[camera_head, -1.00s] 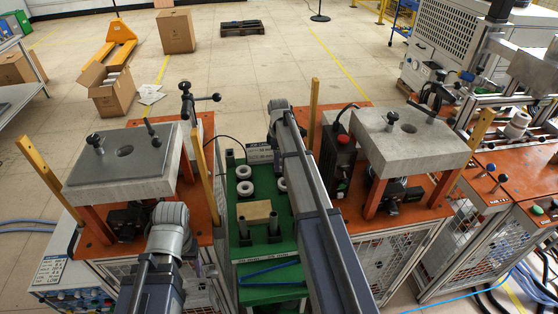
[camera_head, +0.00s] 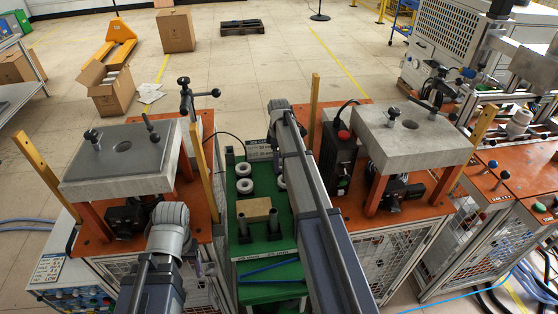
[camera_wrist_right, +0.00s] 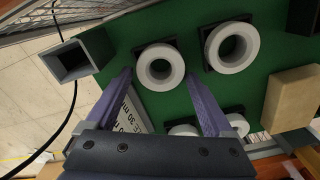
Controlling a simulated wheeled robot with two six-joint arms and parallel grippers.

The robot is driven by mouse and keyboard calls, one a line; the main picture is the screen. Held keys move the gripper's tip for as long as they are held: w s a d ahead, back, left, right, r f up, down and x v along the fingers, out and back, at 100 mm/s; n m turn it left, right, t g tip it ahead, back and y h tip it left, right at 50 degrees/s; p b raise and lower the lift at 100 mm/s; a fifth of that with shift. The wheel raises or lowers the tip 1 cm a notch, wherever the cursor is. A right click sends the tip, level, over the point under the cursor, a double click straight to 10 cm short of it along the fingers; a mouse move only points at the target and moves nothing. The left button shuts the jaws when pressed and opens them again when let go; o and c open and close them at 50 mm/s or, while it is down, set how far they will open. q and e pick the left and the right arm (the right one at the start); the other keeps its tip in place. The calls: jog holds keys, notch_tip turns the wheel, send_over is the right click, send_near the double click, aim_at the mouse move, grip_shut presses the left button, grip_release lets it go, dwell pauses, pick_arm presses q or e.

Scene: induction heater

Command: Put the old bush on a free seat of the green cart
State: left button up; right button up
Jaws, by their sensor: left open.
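The green cart (camera_head: 240,256) stands between two orange-topped benches. White ring-shaped bushes sit on its dark seats. In the right wrist view one bush (camera_wrist_right: 158,67) sits on a dark square seat just beyond and between my right fingertips, with another bush (camera_wrist_right: 232,47) to its right. Two more rings (camera_wrist_right: 235,120) are partly hidden behind my gripper. I cannot tell which bush is the old one. My right gripper (camera_wrist_right: 160,78) is open, its purple fingers apart with nothing clamped. My left gripper (camera_head: 200,264) is open over the left bench's front, mostly hidden by its wrist.
A tan block (camera_head: 257,209) and two dark upright tubes stand on the cart. Thick grey plates on legs stand over the left bench (camera_head: 120,160) and the right bench (camera_head: 410,135). Yellow posts (camera_head: 314,100) rise beside the cart. The floor behind is mostly open.

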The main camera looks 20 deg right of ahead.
jog(key=shift+o, duration=0.8)
jog(key=shift+r, duration=0.1)
notch_tip(320, 180, up, 8)
jog(key=p, duration=0.7)
jog(key=shift+f+p, duration=0.2)
jog(key=shift+p, duration=0.2)
jog(key=shift+f, duration=0.1)
notch_tip(320, 180, down, 7)
jog(key=b, duration=0.7)
jog(key=shift+f, duration=0.15)
jog(key=shift+f+b, duration=0.15)
jog(key=shift+b, duration=0.25)
